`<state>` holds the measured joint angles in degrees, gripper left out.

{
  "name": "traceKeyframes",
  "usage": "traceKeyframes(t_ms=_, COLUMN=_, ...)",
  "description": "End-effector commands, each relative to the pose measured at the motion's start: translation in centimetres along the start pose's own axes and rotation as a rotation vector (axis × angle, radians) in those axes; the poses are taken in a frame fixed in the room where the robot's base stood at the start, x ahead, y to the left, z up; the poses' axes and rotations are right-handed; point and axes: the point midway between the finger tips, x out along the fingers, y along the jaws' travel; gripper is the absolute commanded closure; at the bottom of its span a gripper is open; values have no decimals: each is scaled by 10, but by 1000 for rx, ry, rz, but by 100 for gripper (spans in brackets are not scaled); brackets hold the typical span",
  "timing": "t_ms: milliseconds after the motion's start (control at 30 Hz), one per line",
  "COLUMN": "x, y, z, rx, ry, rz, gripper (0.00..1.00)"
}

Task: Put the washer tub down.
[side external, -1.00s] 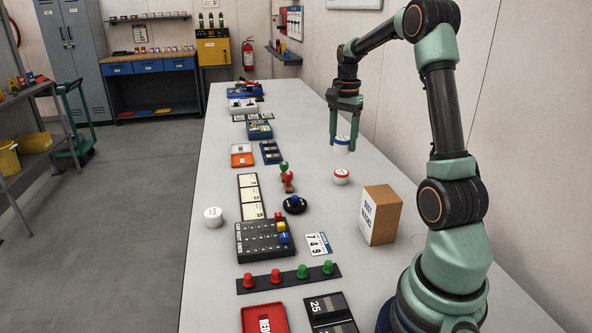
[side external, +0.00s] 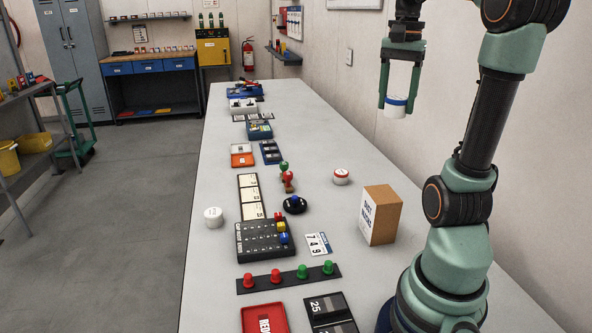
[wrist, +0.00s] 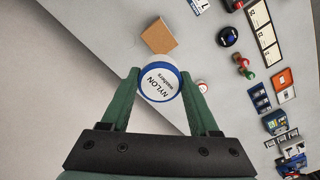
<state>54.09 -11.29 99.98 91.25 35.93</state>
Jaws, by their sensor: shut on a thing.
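The washer tub (side external: 397,105) is white with a blue band. In the wrist view the tub (wrist: 159,84) shows a white lid with a blue rim, marked "NYLON washers". My gripper (side external: 398,98) is shut on the tub, one green finger on each side. It holds the tub upright, well above the bench, toward the wall on the right of the side view. The same grip shows in the wrist view.
The grey bench (side external: 325,140) has free room along its right side. A red-banded white tub (side external: 341,177) stands there, with a cardboard box (side external: 381,215) nearer. Stamps (side external: 288,181), a black keypad (side external: 264,238) and a plain white tub (side external: 213,217) stand further left.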

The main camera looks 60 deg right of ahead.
Motion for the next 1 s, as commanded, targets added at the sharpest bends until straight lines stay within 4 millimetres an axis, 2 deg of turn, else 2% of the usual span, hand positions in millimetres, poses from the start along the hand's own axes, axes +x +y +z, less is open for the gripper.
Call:
traceKeyframes(t_ms=167, x=32, y=2, z=2, rx=-1, ry=-5, rz=4, gripper=93)
traceKeyframes(t_ms=400, x=91, y=2, z=2, rx=-1, ry=-6, rz=4, gripper=93)
traceKeyframes(t_ms=600, x=134, y=2, z=2, rx=-1, ry=-5, rz=3, gripper=93)
traceKeyframes(t_ms=700, x=147, y=1, z=1, rx=-1, ry=-3, rz=3, gripper=93)
traceKeyframes(t_ms=867, x=158, y=1, z=1, rx=-1, ry=-2, rz=1, gripper=93)
traceKeyframes(t_ms=1000, x=178, y=1, z=2, rx=-1, ry=-4, rz=3, gripper=93)
